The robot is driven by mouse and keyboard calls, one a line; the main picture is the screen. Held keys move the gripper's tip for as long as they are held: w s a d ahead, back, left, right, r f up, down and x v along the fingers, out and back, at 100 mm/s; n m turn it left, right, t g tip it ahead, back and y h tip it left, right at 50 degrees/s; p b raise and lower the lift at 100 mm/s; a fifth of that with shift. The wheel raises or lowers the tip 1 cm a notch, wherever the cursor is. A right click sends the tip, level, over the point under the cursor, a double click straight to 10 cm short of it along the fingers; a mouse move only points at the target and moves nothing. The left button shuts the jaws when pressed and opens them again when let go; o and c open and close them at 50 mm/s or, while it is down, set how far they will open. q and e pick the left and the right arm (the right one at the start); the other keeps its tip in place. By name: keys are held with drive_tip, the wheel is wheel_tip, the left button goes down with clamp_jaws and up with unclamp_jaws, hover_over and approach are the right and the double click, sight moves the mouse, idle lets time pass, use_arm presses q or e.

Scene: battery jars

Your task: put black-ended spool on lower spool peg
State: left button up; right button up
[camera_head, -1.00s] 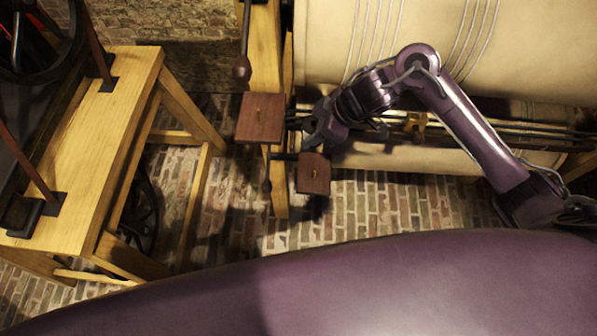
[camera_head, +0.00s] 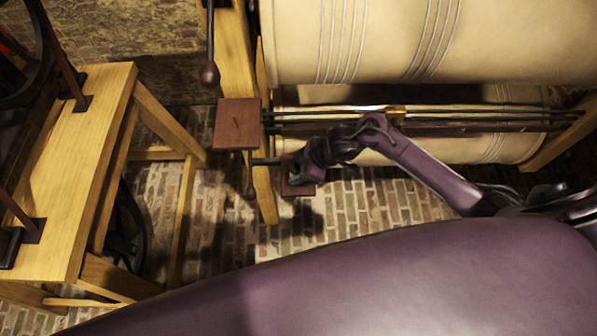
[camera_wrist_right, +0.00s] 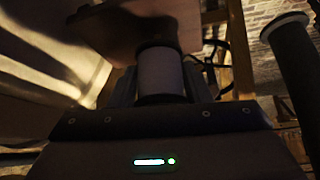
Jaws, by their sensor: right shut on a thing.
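A pale-wrapped spool (camera_wrist_right: 160,72) with dark ends stands between the fingers of my right gripper in the right wrist view. My right gripper (camera_head: 299,171) is shut on it. In the head view the gripper is over the lower brown square board (camera_head: 291,189) and covers much of it. The peg on that board and the spool are hidden there. In the wrist view a brown board (camera_wrist_right: 125,30) lies just beyond the spool's far end; I cannot tell whether they touch. The upper square board (camera_head: 229,135) shows a small bare peg (camera_head: 237,119). My left gripper is out of view.
A large cream roller (camera_head: 390,40) and dark horizontal rods (camera_head: 460,118) lie behind and right of my arm. A wooden post (camera_head: 262,195) stands beside the boards. A wooden bench (camera_head: 75,160) is at left. The brick floor (camera_head: 345,210) below is open.

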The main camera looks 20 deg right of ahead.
drive_tip(key=shift+f, duration=1)
drive_tip(key=shift+f, duration=0.1)
drive_tip(key=o, duration=1)
drive_tip(key=v, duration=1.2)
